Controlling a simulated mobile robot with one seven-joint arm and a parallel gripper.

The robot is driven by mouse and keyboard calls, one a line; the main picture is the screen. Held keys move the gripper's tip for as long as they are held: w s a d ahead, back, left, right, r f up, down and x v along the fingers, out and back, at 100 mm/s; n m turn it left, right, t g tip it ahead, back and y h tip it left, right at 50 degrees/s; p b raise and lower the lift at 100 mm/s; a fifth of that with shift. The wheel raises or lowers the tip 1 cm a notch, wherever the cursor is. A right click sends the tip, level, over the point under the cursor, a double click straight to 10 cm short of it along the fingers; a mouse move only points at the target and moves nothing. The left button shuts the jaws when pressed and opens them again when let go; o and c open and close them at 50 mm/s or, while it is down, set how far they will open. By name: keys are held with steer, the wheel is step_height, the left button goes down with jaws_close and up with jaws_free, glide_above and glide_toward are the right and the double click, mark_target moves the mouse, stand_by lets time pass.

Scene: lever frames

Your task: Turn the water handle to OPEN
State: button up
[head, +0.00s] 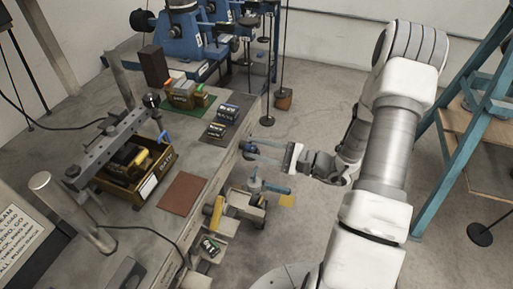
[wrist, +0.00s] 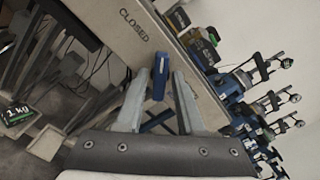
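The water handle (wrist: 161,80) is a blue lever in front of the bench's grey front face in the wrist view. The word CLOSED is printed on that face, up and left of the lever; no OPEN mark can be read. In the head view a small dark-blue part (head: 248,151) at the bench's front edge seems to be the same handle. My gripper (head: 264,151) is open, its fingers pointing left toward it. In the wrist view my gripper (wrist: 159,73) has its two fingertips apart, one on each side of the lever, with gaps visible. Contact cannot be seen.
Below my gripper, a bench-side fixture (head: 240,205) carries another blue bar (head: 270,187) and yellow parts. A blue ladder-like frame (head: 452,150) stands right of my arm.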

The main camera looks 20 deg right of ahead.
jaws_close()
steer(key=shift+m, duration=0.3)
steer(key=m+p, duration=0.2)
steer(key=m, duration=0.1)
steer(key=shift+r+m, duration=0.1)
steer(key=shift+m, duration=0.3)
steer(key=m+p, duration=0.3)
steer(key=m, duration=0.1)
steer(key=shift+m, duration=0.3)
steer(key=m+p, duration=0.2)
steer(key=m, duration=0.2)
steer(key=shift+m+p, duration=1.25)
steer(key=shift+m, duration=1.25)
steer(key=shift+o, duration=1.4)
jaws_free()
